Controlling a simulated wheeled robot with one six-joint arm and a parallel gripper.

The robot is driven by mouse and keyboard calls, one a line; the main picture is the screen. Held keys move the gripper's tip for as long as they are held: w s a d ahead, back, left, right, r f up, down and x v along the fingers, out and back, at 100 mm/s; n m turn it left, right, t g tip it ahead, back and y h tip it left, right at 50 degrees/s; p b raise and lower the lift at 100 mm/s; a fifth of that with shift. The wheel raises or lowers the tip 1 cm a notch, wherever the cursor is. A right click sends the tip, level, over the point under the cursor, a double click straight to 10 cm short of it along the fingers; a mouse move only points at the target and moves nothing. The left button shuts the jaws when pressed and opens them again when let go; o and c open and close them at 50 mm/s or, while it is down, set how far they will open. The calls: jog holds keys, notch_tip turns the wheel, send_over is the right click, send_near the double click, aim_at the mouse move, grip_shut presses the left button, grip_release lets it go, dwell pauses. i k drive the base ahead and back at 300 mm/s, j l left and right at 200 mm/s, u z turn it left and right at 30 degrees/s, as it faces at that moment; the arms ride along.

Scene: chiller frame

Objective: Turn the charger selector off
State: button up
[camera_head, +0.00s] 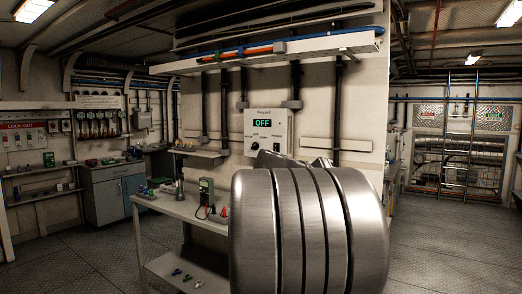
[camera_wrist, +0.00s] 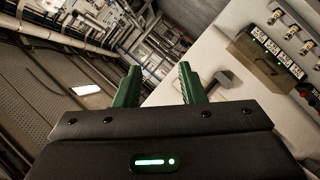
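A white wall panel (camera_head: 268,131) hangs on the pale wall in the head view. Its small display (camera_head: 262,122) reads OFF in green. A dark round knob (camera_head: 255,146) sits below the display, with small labels near it that are hard to read. I cannot tell from the pictures whether this knob is the charger selector. My gripper (camera_wrist: 158,82) shows in the wrist view as two green fingers standing apart with nothing between them. My own metal arm link hides the panel's lower surroundings in the head view; the gripper does not show there.
A workbench (camera_head: 166,208) stands left of my arm, with a green meter (camera_head: 206,192) on it. A grey cabinet (camera_head: 113,190) and lock-out board (camera_head: 24,137) are farther left. In the tilted wrist view, a dark box (camera_wrist: 265,62) is at right. Floor (camera_head: 440,240) is clear at right.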

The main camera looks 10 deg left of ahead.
aim_at(256, 146)
jog(key=i+j, duration=0.35)
jog(key=i, duration=0.15)
jog(key=i+j+u, duration=0.1)
jog(key=i+j, duration=0.2)
jog(key=i, duration=0.2)
jog(key=i+j, duration=0.3)
jog(key=i, duration=0.2)
jog(key=i+j+u, duration=0.1)
jog(key=i+j, duration=0.2)
jog(key=i, duration=0.2)
jog(key=i+j, duration=0.25)
jog(key=i, duration=0.3)
jog(key=k+j+u, duration=0.05)
